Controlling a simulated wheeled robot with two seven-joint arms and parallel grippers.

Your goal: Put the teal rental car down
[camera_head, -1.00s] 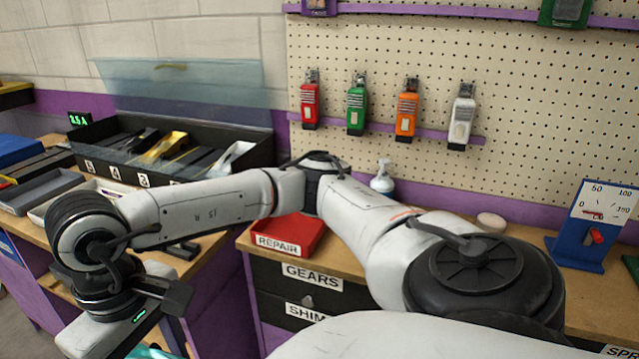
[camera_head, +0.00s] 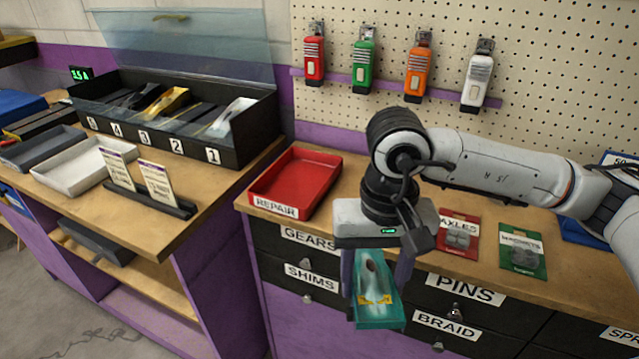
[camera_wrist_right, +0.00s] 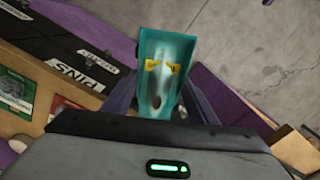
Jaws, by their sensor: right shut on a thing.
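The teal rental car (camera_head: 373,312) is a teal block-shaped piece with a pale car body and yellow marks on it. My right gripper (camera_head: 378,282) is shut on it and holds it in the air in front of the drawers, below the bench top's front edge. In the right wrist view the car (camera_wrist_right: 164,50) sticks out between the fingers of the gripper (camera_wrist_right: 162,105). A red tray (camera_head: 300,178) labelled REPAIR lies on the bench, left of the gripper. My left gripper is not in view.
A black case (camera_head: 215,150) with numbered bays and a raised clear lid stands on the left bench. A white tray (camera_head: 75,178) and a card holder (camera_head: 145,200) are near it. Coloured controllers hang on the pegboard.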

